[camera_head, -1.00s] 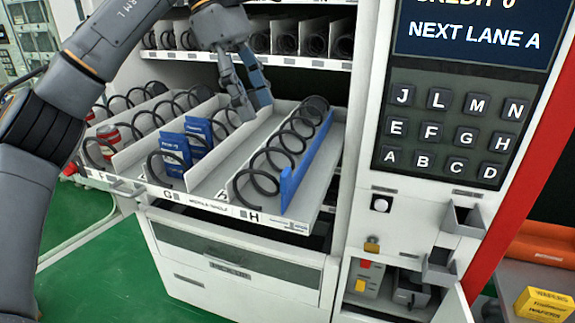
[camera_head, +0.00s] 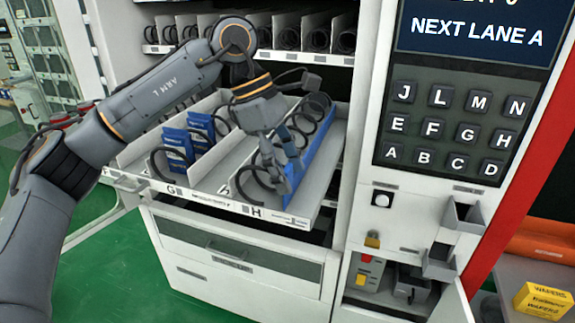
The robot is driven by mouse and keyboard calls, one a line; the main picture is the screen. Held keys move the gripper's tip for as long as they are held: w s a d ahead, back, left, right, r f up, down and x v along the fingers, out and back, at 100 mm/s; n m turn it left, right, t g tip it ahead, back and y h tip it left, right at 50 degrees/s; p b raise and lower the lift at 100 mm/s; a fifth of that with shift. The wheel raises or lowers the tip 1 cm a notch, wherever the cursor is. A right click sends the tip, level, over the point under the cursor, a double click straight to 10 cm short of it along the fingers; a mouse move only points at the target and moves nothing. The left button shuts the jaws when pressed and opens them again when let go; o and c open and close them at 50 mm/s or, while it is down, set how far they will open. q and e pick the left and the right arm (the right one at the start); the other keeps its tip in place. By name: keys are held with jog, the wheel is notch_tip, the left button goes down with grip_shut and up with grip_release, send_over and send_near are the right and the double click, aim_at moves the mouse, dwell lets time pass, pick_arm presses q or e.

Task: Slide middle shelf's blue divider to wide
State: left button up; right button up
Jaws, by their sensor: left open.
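The pulled-out middle shelf (camera_head: 308,212) holds spiral coils and lanes labelled G and H. The blue divider (camera_head: 321,145) stands on the shelf's right part, along the right side of the lane H coil (camera_head: 318,104). My left gripper (camera_head: 282,178) points down over lane H, with its open fingers at the front part of the blue divider. The fingers hide part of the divider and coil. I cannot tell whether they touch the divider or straddle it. My right gripper is not in view.
Blue packs (camera_head: 178,148) stand in lane G, left of a grey divider. An upper shelf (camera_head: 300,58) with coils is above. The keypad panel (camera_head: 450,130) rises at the right. A bare strip of shelf lies right of the blue divider.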

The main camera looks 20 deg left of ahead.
pick_arm(q)
grip_shut()
jog(key=shift+s+d, duration=0.1)
jog(key=shift+d, duration=2.15)
jog(key=shift+a, duration=0.15)
jog(key=shift+c, duration=0.5)
grip_release()
jog(key=shift+o, duration=0.5)
jog(key=shift+d, duration=0.3)
jog(key=shift+a, duration=0.15)
jog(key=v, duration=1.2)
